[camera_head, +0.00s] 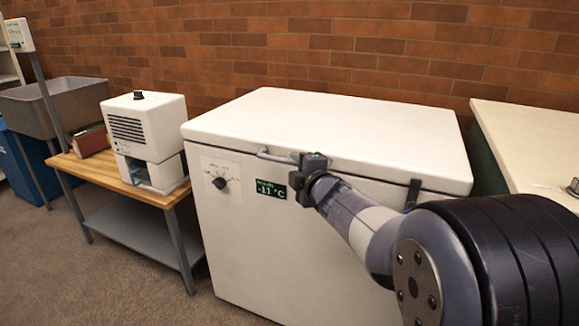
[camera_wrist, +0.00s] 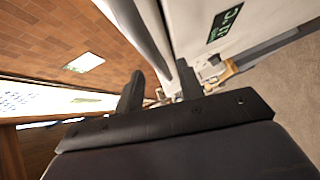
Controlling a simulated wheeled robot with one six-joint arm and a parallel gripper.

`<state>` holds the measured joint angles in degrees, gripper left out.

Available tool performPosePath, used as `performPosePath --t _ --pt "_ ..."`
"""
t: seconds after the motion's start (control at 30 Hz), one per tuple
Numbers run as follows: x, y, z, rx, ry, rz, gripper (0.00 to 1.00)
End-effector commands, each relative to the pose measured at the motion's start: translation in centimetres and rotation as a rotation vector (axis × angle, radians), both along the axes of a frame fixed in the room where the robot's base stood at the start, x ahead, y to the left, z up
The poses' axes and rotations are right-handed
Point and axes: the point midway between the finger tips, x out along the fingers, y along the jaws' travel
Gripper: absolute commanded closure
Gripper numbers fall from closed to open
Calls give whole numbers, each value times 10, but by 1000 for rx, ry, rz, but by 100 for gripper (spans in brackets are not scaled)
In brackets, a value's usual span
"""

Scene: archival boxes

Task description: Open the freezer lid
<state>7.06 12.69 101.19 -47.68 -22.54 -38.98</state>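The white chest freezer (camera_head: 290,240) stands against the brick wall. Its flat lid (camera_head: 330,125) lies down, closed. A grey bar handle (camera_head: 273,156) sits on the front edge of the lid. My gripper (camera_head: 312,163) is at the handle, over its right part, and hides some of it. In the wrist view, the two dark fingers of my gripper (camera_wrist: 160,92) stand apart, with the grey bar (camera_wrist: 153,38) running between them. I see a gap beside the left finger. Whether either finger touches the bar cannot be told.
A dial (camera_head: 219,183) and a temperature display (camera_head: 271,190) are on the freezer front. A dark latch-like strip (camera_head: 412,195) sits at the lid's front right. A white machine (camera_head: 146,130) stands on a wooden table (camera_head: 125,185) at left. A pale counter (camera_head: 530,140) is at right.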

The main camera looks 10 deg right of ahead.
Motion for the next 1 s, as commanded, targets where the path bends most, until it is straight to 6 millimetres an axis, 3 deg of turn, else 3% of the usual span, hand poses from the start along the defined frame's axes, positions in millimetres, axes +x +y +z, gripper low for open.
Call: performPosePath --t 0.1,0.3,0.67,1.0 --pt "20 4 -5 0 1 2 64" --pt "39 7 -6 0 1 1 64" --pt "44 8 -6 1 0 0 64" --pt "44 8 -6 1 0 0 91"
